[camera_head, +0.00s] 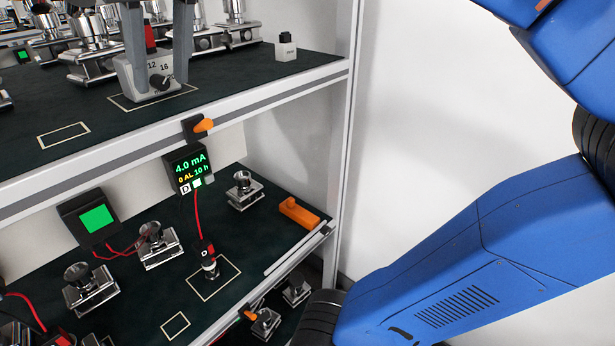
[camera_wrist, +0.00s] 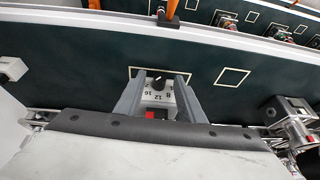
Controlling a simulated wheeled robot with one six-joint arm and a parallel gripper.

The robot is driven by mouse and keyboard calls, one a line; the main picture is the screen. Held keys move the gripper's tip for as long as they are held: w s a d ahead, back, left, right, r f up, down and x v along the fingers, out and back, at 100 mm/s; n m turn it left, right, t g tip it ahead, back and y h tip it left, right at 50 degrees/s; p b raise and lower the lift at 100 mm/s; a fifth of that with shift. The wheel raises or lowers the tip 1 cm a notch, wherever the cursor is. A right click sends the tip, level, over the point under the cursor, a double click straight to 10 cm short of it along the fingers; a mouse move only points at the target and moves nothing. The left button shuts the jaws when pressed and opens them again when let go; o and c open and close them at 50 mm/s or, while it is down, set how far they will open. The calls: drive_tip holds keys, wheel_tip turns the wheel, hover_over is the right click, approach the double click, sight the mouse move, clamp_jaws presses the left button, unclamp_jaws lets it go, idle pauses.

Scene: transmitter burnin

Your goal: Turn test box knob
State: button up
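The test box (camera_head: 132,80) is a small pale box with a dark knob (camera_head: 160,82) on its front face and the numbers 12 and 16 above it. It stands on the dark green upper shelf, within a pale outlined rectangle. In the wrist view the knob (camera_wrist: 158,82) shows between my fingers, with the box (camera_wrist: 157,98) and a red part behind it. My gripper (camera_head: 161,72) comes down from above, its two grey fingers apart, one toward each side of the box. My gripper (camera_wrist: 160,78) is open. Whether a finger touches the box cannot be told.
Metal fixtures (camera_head: 92,62) stand behind the box, and a small grey block (camera_head: 285,47) to its right. An orange-tipped clip (camera_head: 202,125) sits on the shelf's front rail (camera_head: 255,103). A meter (camera_head: 187,168) reading 4.0 mA hangs below.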

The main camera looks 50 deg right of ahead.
drive_tip(key=shift+d+y, duration=0.3)
drive_tip(key=shift+y, duration=0.6)
